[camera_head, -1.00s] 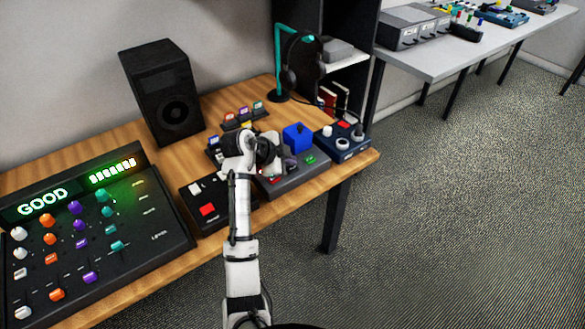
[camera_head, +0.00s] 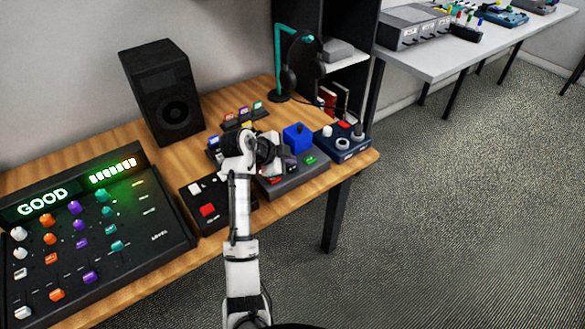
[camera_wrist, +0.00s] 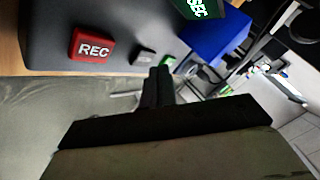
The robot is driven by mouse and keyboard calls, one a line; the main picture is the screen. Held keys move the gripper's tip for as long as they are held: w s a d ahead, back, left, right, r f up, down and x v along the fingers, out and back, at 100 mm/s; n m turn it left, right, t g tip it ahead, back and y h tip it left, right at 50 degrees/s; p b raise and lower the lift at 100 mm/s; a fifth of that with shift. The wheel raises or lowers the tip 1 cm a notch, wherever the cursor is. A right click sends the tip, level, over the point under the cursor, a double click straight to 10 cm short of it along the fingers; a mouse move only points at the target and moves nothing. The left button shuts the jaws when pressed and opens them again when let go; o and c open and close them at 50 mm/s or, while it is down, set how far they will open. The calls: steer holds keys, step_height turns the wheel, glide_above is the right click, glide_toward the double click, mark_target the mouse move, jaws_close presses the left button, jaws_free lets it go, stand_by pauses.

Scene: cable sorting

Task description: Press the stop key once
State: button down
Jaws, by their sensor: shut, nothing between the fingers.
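A grey recorder box (camera_head: 312,172) stands near the front right of the wooden desk. In the wrist view it carries a red REC key (camera_wrist: 92,48), a small dark key (camera_wrist: 143,57) and a green key (camera_wrist: 169,61) in a row. The dark key's label is not readable, so I cannot confirm it is the stop key. My gripper (camera_wrist: 158,72) is shut and empty, its dark fingertips close to the dark and green keys. Contact cannot be told. In the head view my wrist covers part of the box, and the fingertips are hard to make out.
A blue block (camera_head: 297,137) stands at the box's back. A black box with a red button (camera_head: 207,210) is to the left, a dark blue knob box (camera_head: 345,147) to the right. A mixer panel (camera_head: 80,240) reading GOOD and a speaker (camera_head: 163,95) are further left.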

mark_target(289, 170)
steer(key=shift+f, duration=0.1)
steer(key=shift+f+b, duration=0.35)
steer(key=shift+b, duration=0.1)
steer(key=shift+f+b, duration=0.3)
steer(key=shift+f, duration=0.1)
stand_by(0.5)
steer(key=shift+r, duration=0.15)
steer(key=shift+r+p, duration=0.45)
steer(key=shift+r, duration=0.2)
steer(key=shift+r+p, duration=1.55)
steer(key=shift+r, duration=1)
